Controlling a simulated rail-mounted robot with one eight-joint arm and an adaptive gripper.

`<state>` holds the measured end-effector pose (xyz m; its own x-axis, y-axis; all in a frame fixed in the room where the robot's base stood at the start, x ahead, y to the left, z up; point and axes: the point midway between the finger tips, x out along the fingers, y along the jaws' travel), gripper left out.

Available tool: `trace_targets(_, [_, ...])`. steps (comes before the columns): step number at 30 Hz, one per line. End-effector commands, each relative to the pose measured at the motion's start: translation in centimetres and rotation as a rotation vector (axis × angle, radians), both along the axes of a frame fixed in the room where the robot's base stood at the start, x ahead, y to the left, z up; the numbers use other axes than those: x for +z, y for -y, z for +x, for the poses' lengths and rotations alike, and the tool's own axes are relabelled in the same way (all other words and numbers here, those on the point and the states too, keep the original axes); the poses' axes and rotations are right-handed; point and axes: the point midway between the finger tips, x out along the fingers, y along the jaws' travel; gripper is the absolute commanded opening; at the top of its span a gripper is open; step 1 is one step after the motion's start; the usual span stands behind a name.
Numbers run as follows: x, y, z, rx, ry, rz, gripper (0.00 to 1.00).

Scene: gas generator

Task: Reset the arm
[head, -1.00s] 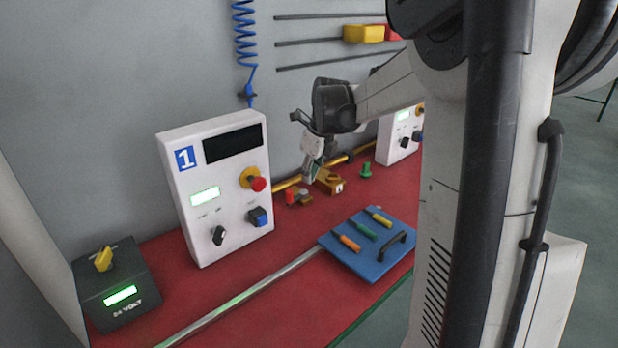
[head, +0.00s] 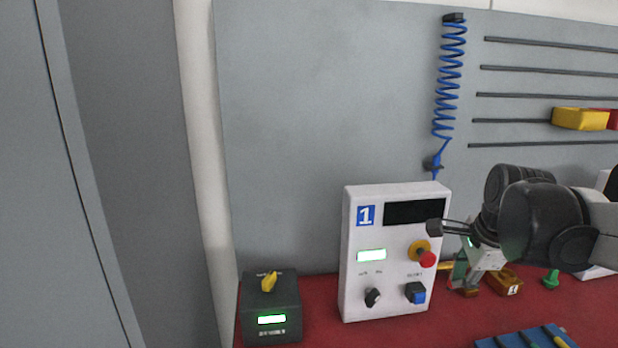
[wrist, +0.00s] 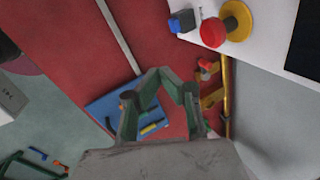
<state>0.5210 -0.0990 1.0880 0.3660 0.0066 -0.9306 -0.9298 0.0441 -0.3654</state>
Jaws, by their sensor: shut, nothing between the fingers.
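My arm shows at the right of the head view, with my gripper (head: 459,274) low beside the right edge of the white panel marked 1 (head: 352,275). In the wrist view, my gripper (wrist: 162,74) is at the lower middle, with its greenish fingers drawn together and nothing held. It hangs above the red table, and the gap to the table is hard to judge.
The panel carries a red button (head: 427,260), a black knob (head: 372,297) and a blue switch (head: 417,297). A dark box with a yellow knob (head: 268,282) stands left. A blue tray (wrist: 97,109) lies below the gripper. A coiled blue hose (head: 449,80) hangs behind.

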Motion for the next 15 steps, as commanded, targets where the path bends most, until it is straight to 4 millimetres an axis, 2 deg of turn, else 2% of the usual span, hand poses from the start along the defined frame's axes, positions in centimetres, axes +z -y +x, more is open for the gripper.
trace_targets(1, [0.1, -1.1, -1.3, 0.093, 0.015, -0.04, 0.0])
trace_targets(6, [0.2, -4.0, -5.0, 0.432, 0.067, -0.202, 0.0])
trace_targets(15, [-1.2, -7.9, -11.3, 1.01, 0.15, -0.517, 0.0])
